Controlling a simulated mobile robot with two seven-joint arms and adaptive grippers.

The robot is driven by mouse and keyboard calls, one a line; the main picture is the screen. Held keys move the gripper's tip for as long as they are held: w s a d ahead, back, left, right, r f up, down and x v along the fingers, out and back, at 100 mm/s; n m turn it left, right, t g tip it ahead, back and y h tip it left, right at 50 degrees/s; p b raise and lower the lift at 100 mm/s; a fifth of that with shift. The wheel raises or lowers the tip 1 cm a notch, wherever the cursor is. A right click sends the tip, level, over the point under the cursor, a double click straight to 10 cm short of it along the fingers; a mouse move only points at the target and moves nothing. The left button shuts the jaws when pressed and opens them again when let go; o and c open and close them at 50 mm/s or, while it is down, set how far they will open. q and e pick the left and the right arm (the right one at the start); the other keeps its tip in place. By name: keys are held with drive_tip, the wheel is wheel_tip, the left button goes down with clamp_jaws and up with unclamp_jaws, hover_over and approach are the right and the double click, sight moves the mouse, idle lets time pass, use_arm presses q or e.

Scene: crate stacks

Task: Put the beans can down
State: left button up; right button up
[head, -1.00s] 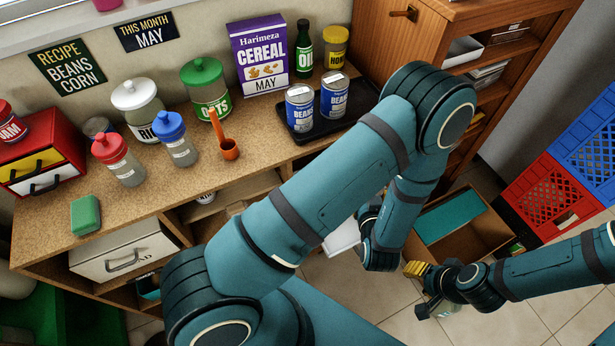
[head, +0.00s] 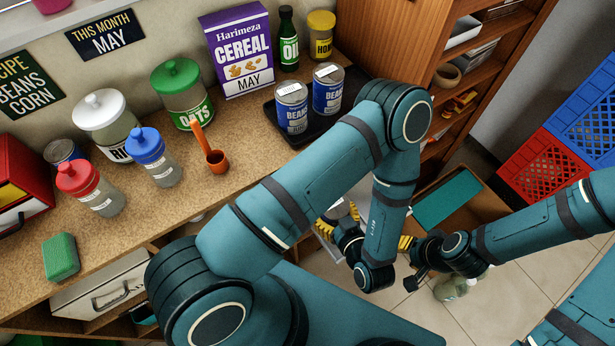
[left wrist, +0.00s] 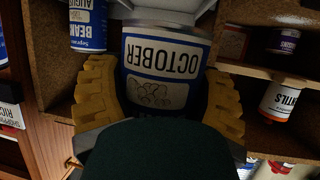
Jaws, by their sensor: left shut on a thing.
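My left gripper (head: 338,218) is below the counter's front edge, partly behind my own arm in the head view. In the left wrist view its yellow fingers (left wrist: 158,95) are shut on a can (left wrist: 160,72) with blue bands and a white label reading OCTOBER, upside down in that picture. The product name on this can is hidden. Two blue beans cans (head: 292,108) (head: 327,90) stand upright on a black tray (head: 303,137) on the counter. Another beans can (left wrist: 88,25), marked AUGUST, shows in the left wrist view. My right gripper (head: 408,262) is low on the right; its jaw gap is unclear.
Lidded jars, an orange scoop (head: 216,160), a green sponge (head: 61,257) and a cereal box (head: 236,50) occupy the counter (head: 190,205). A shelf bay with a LENTILS can (left wrist: 283,101) lies right in the left wrist view. An open cardboard box (head: 417,185) and crates stand right.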

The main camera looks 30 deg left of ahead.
use_arm(q)
drive_tip(key=r+b+x, duration=0.1)
drive_tip(key=x, duration=0.4)
drive_tip(key=b+x, duration=0.1)
drive_tip(key=x, duration=0.4)
drive_tip(key=r+b+x, duration=0.1)
drive_tip(key=x, duration=0.4)
drive_tip(key=shift+w+a+r, duration=0.25)
drive_tip(key=shift+w+a, duration=0.25)
drive_tip(key=shift+a, duration=0.15)
drive_tip(key=shift+f, duration=0.25)
drive_tip(key=shift+f, duration=0.55)
drive_tip(key=o, duration=1.1)
drive_tip(key=shift+s, duration=0.1)
drive_tip(key=shift+f, duration=0.1)
